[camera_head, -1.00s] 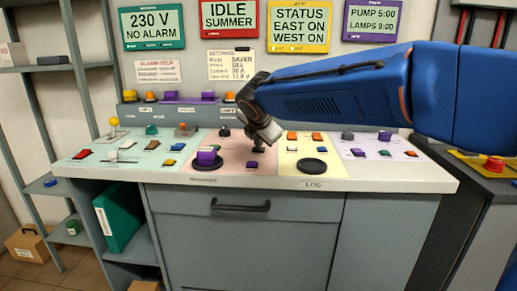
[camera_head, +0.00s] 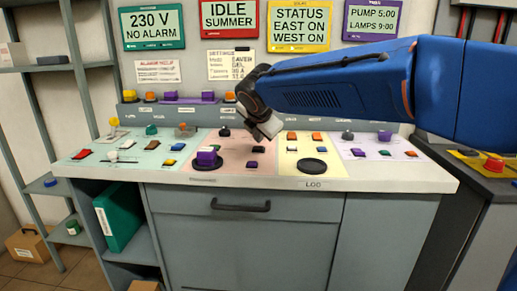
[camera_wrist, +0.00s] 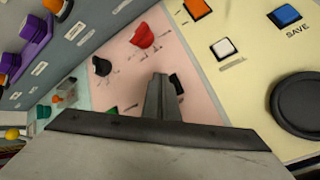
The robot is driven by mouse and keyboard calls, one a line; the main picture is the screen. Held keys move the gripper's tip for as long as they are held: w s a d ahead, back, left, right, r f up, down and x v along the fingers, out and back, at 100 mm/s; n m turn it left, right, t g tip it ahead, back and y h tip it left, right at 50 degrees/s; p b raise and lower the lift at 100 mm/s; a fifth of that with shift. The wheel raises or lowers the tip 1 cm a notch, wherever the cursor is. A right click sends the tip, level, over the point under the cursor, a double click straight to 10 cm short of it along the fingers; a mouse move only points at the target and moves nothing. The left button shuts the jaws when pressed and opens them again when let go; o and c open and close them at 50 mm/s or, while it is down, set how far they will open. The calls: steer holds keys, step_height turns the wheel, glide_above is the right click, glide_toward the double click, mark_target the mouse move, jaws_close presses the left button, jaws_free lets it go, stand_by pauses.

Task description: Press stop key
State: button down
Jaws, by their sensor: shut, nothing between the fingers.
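The console has a pink panel (camera_head: 232,172) with several keys and knobs; no label on it is readable as "stop". My gripper is shut and empty, tilted down, and appears a little above the panel. In the wrist view its fingers (camera_wrist: 164,92) partly cover a black key (camera_wrist: 178,84). A black knob (camera_wrist: 102,66), a red knob (camera_wrist: 142,38) and a green key (camera_wrist: 110,110) are to the left.
A purple block-like control (camera_head: 207,155) sits on a black disc at the pink panel's front. The yellow panel (camera_head: 300,178) to the right has another black disc (camera_head: 312,166). A red display (camera_head: 229,18) reads "IDLE SUMMER". A red mushroom button (camera_head: 494,164) stands far right.

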mark_target(258, 149)
steer(key=shift+r, duration=0.1)
steer(key=shift+r, duration=2.4)
